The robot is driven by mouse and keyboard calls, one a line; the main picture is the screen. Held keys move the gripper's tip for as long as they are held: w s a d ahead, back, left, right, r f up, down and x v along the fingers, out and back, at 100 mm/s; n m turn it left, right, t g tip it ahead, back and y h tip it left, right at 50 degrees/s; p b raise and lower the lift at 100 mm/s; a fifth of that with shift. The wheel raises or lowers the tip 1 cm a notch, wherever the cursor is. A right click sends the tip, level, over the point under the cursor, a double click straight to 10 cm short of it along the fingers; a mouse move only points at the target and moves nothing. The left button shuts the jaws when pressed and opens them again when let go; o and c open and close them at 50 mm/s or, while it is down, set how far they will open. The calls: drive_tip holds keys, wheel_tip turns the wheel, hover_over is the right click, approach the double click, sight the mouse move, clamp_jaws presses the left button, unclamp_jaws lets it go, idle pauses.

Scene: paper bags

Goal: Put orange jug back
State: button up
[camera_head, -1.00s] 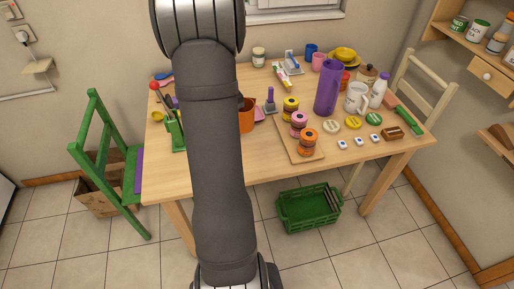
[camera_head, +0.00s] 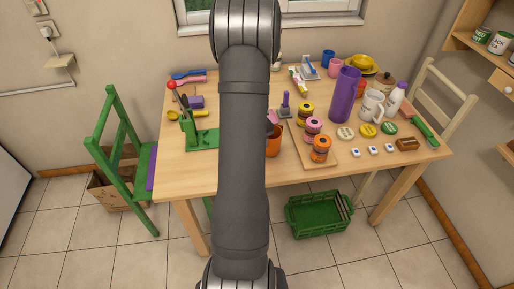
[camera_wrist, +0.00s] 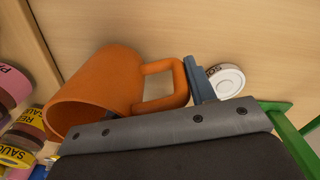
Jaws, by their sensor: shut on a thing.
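The orange jug (camera_wrist: 95,88) lies tilted across the wrist view, its open mouth towards the lower left and its handle towards the right. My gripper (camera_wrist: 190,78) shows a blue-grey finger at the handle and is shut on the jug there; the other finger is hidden. In the head view the orange jug (camera_head: 274,143) shows beside my arm near the table's front edge, left of the wooden board. My arm hides part of it and the gripper there. I cannot tell whether the jug touches the table.
The board (camera_head: 322,157) holds stacked yellow, pink and orange rings. A green holder (camera_head: 202,137) stands left on the table (camera_head: 180,165). A purple cylinder (camera_head: 344,95) and white mug (camera_head: 372,104) stand right. A round white thing (camera_wrist: 226,80) lies beyond the finger.

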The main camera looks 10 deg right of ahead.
drive_tip(key=shift+f, duration=0.4)
drive_tip(key=shift+f, duration=0.15)
drive_tip(key=o, duration=1.4)
wheel_tip(320, 180, up, 12)
drive_tip(key=shift+s+a+r, duration=0.1)
drive_tip(key=shift+r, duration=0.1)
drive_tip(key=shift+f, duration=0.1)
